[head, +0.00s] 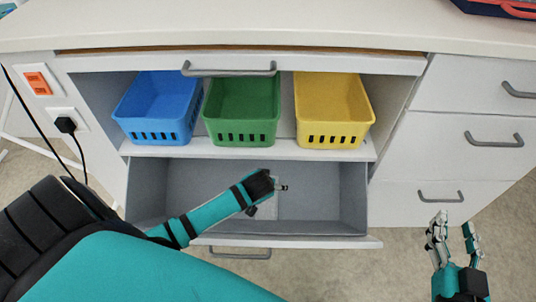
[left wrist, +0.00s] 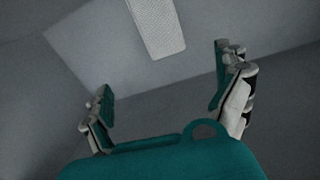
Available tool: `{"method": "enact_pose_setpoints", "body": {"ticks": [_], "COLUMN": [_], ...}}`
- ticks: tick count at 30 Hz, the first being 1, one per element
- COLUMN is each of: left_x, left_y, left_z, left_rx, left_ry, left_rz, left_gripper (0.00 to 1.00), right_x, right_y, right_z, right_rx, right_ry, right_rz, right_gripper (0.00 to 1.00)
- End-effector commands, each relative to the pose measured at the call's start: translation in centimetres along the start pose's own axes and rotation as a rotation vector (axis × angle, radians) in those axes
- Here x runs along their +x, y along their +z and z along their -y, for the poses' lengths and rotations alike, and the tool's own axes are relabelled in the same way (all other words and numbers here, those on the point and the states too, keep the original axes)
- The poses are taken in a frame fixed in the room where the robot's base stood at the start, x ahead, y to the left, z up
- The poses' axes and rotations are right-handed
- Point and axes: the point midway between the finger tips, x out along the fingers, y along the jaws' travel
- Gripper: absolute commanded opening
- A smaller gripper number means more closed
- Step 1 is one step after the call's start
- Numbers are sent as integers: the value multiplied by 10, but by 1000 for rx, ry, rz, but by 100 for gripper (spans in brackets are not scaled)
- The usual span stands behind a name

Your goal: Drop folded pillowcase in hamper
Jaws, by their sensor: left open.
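My left gripper (left wrist: 164,80) is open and empty, its fingers wide apart in the left wrist view. In the head view my left arm reaches over the open bottom drawer (head: 330,195), and its wrist hides most of the hand. A pale, finely textured rectangular piece (left wrist: 157,25) lies beyond the fingertips in the left wrist view, apart from them; I cannot tell whether it is the folded pillowcase. No thing is clearly recognisable as a hamper. My right gripper (head: 453,232) is open and empty at the lower right, in front of the cabinet.
Blue (head: 160,108), green (head: 242,110) and yellow (head: 332,112) baskets stand on the shelf above the drawer. A white countertop (head: 300,25) spans the top. Closed drawers (head: 475,135) are on the right. A black plug and cable (head: 67,125) are at left.

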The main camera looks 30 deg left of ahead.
Motion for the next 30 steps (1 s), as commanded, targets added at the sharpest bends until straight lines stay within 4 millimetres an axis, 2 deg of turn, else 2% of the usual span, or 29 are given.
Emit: {"method": "enact_pose_setpoints", "body": {"ticks": [2,5,6,8,9,12,15,19,30], "left_x": [-12,-52,-76,-119,-148,-214,-261,-287,-289], "left_y": [5,9,7,-2,-10,-33,-51,-61,-62], "left_z": [-19,-64,-84,-107,-117,-124,-119,-114,-114], "left_rx": [34,130,174,233,266,320,348,365,369], "left_ry": [70,259,348,464,521,597,606,597,596], "left_rz": [-17,-107,-173,-299,-390,-612,-777,-873,-881], "left_gripper": [100,100,100,100,100,100,100,100,100], "right_x": [0,0,0,0,0,0,0,0,0], "right_y": [2,3,3,2,2,2,2,2,2], "right_z": [0,0,0,0,0,0,0,0,0], "right_rx": [0,0,0,0,0,0,0,0,0], "right_ry": [1,1,1,1,1,1,1,1,1], "right_rz": [11,14,14,13,13,12,11,11,10], "right_gripper": [40,40,40,40,40,40,40,40,40]}}
